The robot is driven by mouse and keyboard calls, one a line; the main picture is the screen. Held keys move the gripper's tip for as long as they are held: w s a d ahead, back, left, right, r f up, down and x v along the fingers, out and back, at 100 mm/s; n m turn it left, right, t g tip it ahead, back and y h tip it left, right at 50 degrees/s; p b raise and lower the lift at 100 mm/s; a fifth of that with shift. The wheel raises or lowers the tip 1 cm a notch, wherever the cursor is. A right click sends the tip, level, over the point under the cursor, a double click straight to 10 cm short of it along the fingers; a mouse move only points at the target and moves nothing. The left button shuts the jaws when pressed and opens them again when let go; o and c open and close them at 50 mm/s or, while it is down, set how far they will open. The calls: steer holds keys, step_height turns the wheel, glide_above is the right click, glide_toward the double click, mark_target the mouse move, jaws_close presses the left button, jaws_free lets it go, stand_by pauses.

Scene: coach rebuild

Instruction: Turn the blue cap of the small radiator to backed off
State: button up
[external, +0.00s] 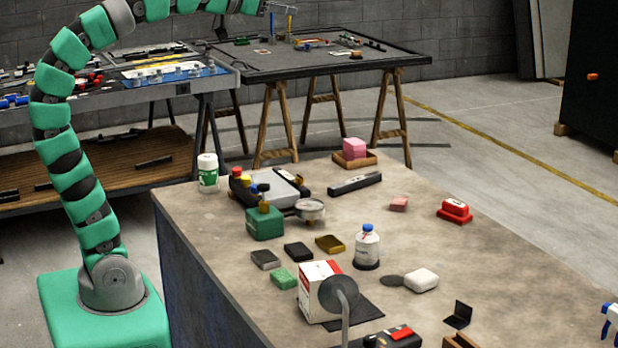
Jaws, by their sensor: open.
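A flat silver unit with dark ends (284,187), which looks like the small radiator, lies near the left edge of the front bench. Small coloured caps stand along its left side, and one of them is a blue cap (263,188). The cap's turned position is too small to tell. My gripper (280,9) is at the top edge of the external view, high up and well apart from the radiator. It is open, and nothing is seen held in it.
A green box with a brass top (265,224) and a round gauge (309,210) crowd the radiator's front. A white-capped jar (208,173) stands left of it, and a dark bar (354,184) lies to the right.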

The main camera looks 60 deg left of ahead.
steer(key=w+a+f+m+g+p, duration=0.1)
steer(key=w+a+f+m+g, duration=0.15)
steer(key=w+f, duration=0.2)
steer(key=w+a+f+m+g, duration=0.1)
steer(key=w+a+f+g, duration=0.1)
steer(key=w+a+f, duration=0.3)
steer(key=m+g+p, duration=0.3)
steer(key=m+g, duration=0.5)
steer(key=g, duration=0.3)
glide_above(256, 185)
step_height(256, 185, down, 30)
steer(key=r, duration=0.1)
steer(key=shift+n, duration=0.25)
step_height(256, 185, down, 14)
steer(key=shift+s+d+r+p, duration=0.15)
steer(key=shift+r+p, duration=0.1)
steer(key=shift+p, duration=0.4)
steer(key=c, duration=1)
